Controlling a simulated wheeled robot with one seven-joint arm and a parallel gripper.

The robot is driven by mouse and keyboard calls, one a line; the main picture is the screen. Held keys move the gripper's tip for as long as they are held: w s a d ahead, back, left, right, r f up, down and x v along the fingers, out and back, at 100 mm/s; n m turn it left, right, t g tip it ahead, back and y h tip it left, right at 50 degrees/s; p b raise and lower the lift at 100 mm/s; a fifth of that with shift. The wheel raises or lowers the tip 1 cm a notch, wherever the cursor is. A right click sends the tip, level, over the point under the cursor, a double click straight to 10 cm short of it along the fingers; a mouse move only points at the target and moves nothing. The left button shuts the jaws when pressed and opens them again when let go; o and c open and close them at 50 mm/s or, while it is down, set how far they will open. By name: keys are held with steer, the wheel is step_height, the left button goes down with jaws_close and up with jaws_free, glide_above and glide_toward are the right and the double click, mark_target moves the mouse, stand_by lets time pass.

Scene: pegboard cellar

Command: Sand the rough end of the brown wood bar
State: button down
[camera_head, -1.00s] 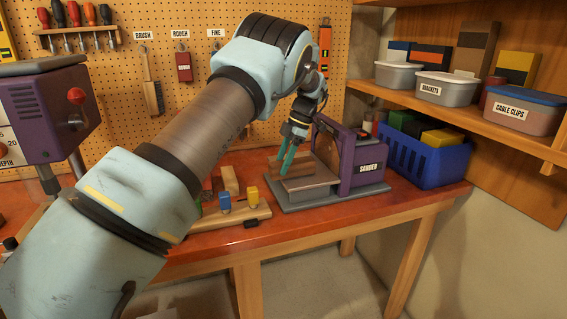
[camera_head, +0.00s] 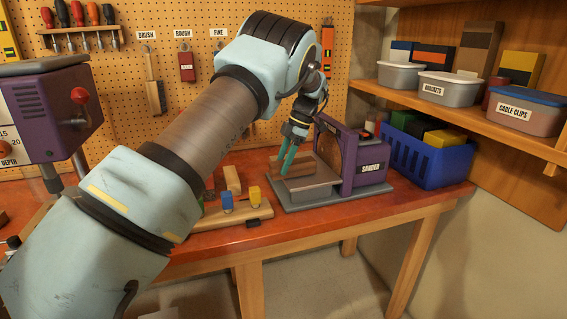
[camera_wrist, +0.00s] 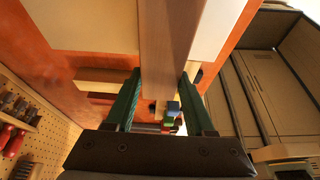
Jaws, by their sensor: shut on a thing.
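The brown wood bar (camera_head: 304,166) is held in my gripper (camera_head: 288,159), just above the grey table of the sander (camera_head: 368,176). The bar points right, toward the sander's brown disc (camera_head: 328,152). I cannot tell whether its end touches the disc. In the wrist view the bar (camera_wrist: 170,45) lies between my two green fingers and runs out of the top of the picture. Its rough end is not clear in either view.
A wooden tray (camera_head: 250,216) with blue and yellow pieces stands left of the sander. A blue basket (camera_head: 430,160) is close on the right. A purple drill press (camera_head: 45,115) is at the far left. The pegboard (camera_head: 200,95) rises behind the bench.

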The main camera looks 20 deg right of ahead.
steer(key=shift+s+a, duration=0.25)
steer(key=shift+s, duration=0.15)
stand_by(0.4)
steer(key=shift+w+a, duration=0.2)
steer(key=shift+w, duration=0.45)
stand_by(0.7)
steer(key=shift+s+a, duration=0.35)
steer(key=shift+s, duration=0.25)
stand_by(0.7)
steer(key=shift+w+a, duration=0.25)
steer(key=shift+w, duration=0.45)
stand_by(0.6)
steer(key=a+r+p, duration=0.3)
steer(key=a+r, duration=0.1)
steer(key=r, duration=0.5)
steer(key=shift+w, duration=0.2)
stand_by(1.1)
stand_by(0.5)
